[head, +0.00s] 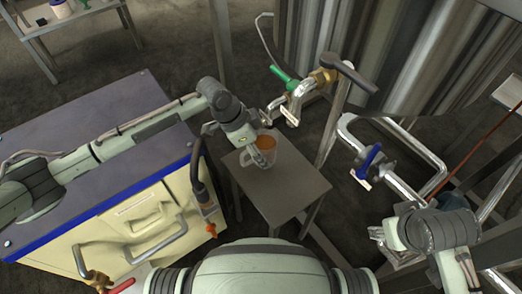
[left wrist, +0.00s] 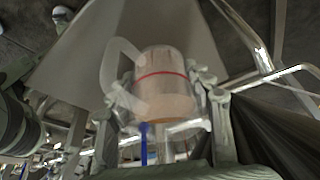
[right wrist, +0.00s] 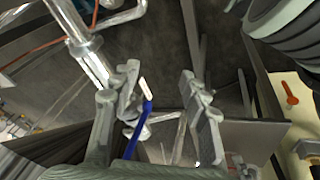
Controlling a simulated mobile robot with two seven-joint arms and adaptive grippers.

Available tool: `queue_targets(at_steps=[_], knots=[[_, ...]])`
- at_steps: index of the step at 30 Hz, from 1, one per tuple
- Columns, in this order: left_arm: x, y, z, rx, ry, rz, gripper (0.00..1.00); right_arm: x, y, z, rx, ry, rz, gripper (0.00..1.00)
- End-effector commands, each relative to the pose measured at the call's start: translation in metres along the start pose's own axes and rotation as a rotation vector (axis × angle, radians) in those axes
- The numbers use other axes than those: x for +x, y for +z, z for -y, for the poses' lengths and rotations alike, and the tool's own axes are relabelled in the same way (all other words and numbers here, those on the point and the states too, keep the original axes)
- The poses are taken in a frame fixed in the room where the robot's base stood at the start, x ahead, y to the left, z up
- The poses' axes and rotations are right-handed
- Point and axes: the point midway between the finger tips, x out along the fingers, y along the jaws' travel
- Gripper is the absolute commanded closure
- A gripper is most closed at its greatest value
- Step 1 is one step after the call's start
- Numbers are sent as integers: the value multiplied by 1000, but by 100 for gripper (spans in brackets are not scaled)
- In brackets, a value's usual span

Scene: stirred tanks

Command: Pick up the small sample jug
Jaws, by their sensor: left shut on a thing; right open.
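The small sample jug (head: 266,157) is clear, with a handle on its left side and orange-brown liquid inside. It shows over the small grey stand (head: 288,189); I cannot tell whether its base touches the top. My left gripper (head: 258,146) is shut on the jug. In the left wrist view the jug (left wrist: 165,88), with a red line around it, is between the two fingers, and its handle points left. My right gripper (right wrist: 162,105) is open and empty, away from the jug, at the lower right of the head view.
A steel tank (head: 350,50) stands behind the stand, with a green-handled tap (head: 288,84). Pipes with a blue-handled valve (head: 367,160) are at the right, near my right gripper. A cream cabinet with a grey top (head: 85,130) is at the left. A hose with a nozzle hangs beside the cabinet.

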Motion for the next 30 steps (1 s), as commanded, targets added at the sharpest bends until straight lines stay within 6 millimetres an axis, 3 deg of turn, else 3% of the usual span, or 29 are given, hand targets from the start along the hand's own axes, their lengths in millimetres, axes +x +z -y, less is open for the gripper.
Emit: queue_targets(at_steps=[2,11,19,30], knots=[[-1,-1,0,0,-1,-1,92,0,0,0,0,0,0,55],[-5,-3,1,1,-2,-2,92,0,0,0,-1,-1,-1,55],[-36,-16,1,2,-4,-4,92,7,0,1,-3,-4,6,55],[-21,-45,-76,4,3,-5,92,19,-4,4,-6,-11,2,55]])
